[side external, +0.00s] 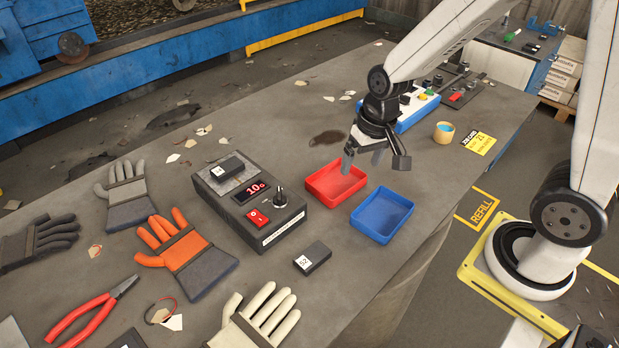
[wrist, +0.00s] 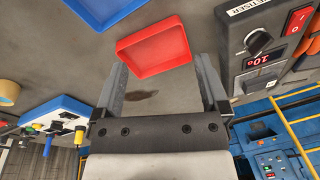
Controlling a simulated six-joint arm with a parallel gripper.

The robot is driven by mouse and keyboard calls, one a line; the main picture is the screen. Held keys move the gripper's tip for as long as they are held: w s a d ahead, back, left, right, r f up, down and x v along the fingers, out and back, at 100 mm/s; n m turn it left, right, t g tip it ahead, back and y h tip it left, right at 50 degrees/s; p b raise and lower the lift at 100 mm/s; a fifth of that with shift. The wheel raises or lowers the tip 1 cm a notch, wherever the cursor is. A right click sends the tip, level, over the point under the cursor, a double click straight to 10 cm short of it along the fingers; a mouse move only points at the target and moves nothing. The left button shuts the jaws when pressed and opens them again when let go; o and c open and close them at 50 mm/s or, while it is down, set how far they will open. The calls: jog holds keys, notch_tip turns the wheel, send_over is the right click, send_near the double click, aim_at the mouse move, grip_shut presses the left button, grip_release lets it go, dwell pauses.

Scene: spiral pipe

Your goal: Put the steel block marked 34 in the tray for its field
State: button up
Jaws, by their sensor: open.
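A dark block (side external: 226,166) with a small white label lies on the grey plate of a dark control box (side external: 270,212); its number is too small to read surely. Another dark block (side external: 313,258), labelled 52, lies on the bench in front of the box. A red tray (side external: 336,183) and a blue tray (side external: 382,216) stand side by side right of the box, both empty. My gripper (side external: 363,160) is open and empty above the far side of the red tray. In the wrist view, my gripper (wrist: 160,68) has its fingers apart, with the red tray (wrist: 153,48) beyond them.
The box has a red display (side external: 257,190), a knob and a red switch. Gloves, including an orange one (side external: 180,245), and red pliers (side external: 92,312) cover the left front. A blue-white button panel (side external: 417,108) and a cup (side external: 444,132) stand behind right.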

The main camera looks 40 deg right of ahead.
jog(key=s+n, duration=0.2)
jog(key=s, duration=0.1)
jog(key=s+d+n+t+h, duration=0.1)
jog(key=shift+s+r, duration=0.15)
jog(key=shift+s, duration=0.25)
jog(key=shift+o, duration=0.4)
jog(key=r+m+g+y, duration=0.15)
jog(key=m+y, duration=0.35)
jog(key=m, duration=1.3)
send_over(237, 159)
jog(key=shift+d+f+g, duration=0.2)
jog(key=shift+d+g, duration=0.2)
jog(key=shift+g, duration=0.05)
jog(key=shift+f+h, duration=0.1)
jog(key=shift+h, duration=0.2)
jog(key=shift+x, duration=1.2)
